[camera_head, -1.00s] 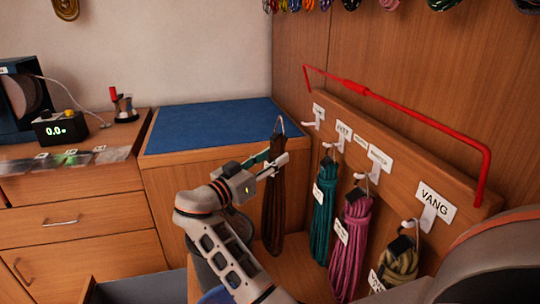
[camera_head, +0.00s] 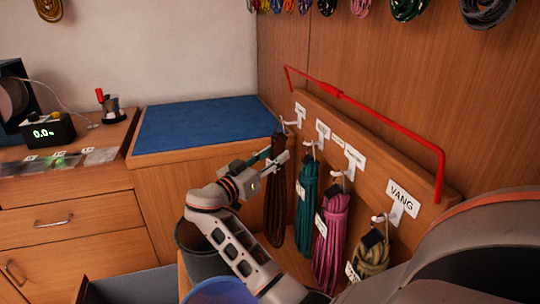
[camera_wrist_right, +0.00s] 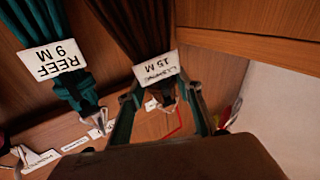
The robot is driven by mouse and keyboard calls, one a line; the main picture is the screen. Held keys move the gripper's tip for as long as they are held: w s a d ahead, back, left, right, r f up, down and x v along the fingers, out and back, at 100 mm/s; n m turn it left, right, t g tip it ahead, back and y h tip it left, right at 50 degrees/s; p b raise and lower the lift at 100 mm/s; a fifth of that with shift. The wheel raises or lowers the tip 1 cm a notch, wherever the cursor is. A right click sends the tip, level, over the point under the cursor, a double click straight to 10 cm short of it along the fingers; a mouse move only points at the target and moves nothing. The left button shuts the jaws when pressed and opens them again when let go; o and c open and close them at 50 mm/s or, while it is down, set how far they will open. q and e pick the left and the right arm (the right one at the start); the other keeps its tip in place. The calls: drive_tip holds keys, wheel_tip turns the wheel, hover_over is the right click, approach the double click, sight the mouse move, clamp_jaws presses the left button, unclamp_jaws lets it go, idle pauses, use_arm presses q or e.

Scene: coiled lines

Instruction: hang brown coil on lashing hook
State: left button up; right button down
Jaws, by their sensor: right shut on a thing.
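The brown coil (camera_head: 274,205) hangs down from my right gripper (camera_head: 271,165), which is shut on its upper part. In the right wrist view the brown coil (camera_wrist_right: 140,28) carries a white tag reading 15 M, between the fingers of the right gripper (camera_wrist_right: 163,105). The lashing hook (camera_head: 290,123) appears to be the farthest white hook on the wooden rail, under a label too small to read. The coil's top is close beside this hook; I cannot tell whether its loop is on it. My left gripper is not in view.
A teal coil (camera_head: 306,210), a pink coil (camera_head: 330,245) and an olive coil (camera_head: 371,255) hang nearer along the rail. A red bar (camera_head: 385,117) runs above the hooks. A blue-topped counter (camera_head: 200,125) lies behind left. A dark bin (camera_head: 200,262) stands below my arm.

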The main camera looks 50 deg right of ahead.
drive_tip(key=shift+s+d+r+p, duration=0.15)
drive_tip(key=shift+s+d+p, duration=0.4)
drive_tip(key=shift+d, duration=0.45)
drive_tip(key=shift+s+d+f+b, duration=0.15)
drive_tip(key=shift+d+f+b, duration=0.15)
drive_tip(key=shift+f, duration=0.1)
drive_tip(key=shift+s+d+f+b, duration=0.1)
drive_tip(key=shift+d+f+b, duration=0.05)
drive_tip(key=shift+f+b, duration=0.2)
drive_tip(key=shift+s, duration=0.1)
drive_tip(key=c, duration=1.3)
unclamp_jaws()
drive_tip(key=shift+d, duration=0.1)
drive_tip(key=shift+a+f, duration=0.15)
drive_tip(key=shift+a, duration=0.1)
drive_tip(key=a, duration=0.7)
drive_tip(key=a+f, duration=0.1)
drive_tip(key=a, duration=0.3)
drive_tip(key=shift+s+a, duration=0.3)
